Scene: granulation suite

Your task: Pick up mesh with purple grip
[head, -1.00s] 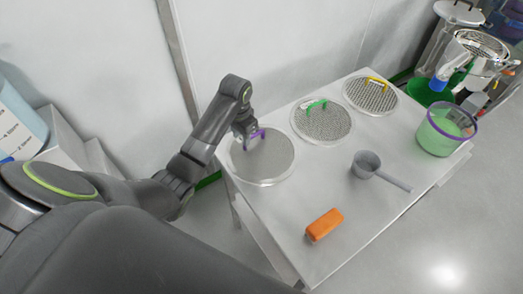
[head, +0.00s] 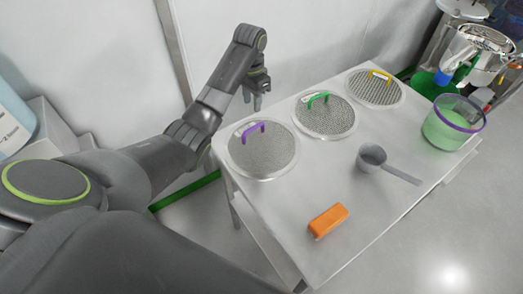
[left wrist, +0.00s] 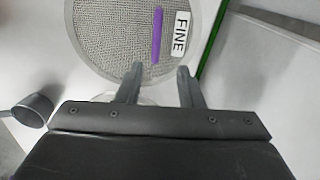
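The round mesh with the purple grip (head: 264,160) lies flat on the near left end of the table. Its purple grip (head: 253,132) stands up near the rim on the wall side. My left gripper (head: 257,103) is raised beyond that rim, apart from the grip. In the left wrist view the mesh (left wrist: 115,35) shows ahead with a "FINE" label (left wrist: 181,33) beside the purple grip (left wrist: 157,35). There the left fingers (left wrist: 159,78) are spread with nothing between them. My right gripper is out of view.
A green-grip mesh (head: 325,118) and a yellow-grip mesh (head: 375,90) lie further along the table (head: 280,215). A grey scoop (head: 372,157), an orange block (head: 328,220) and a tub of green material (head: 447,127) are also there. A wall stands behind.

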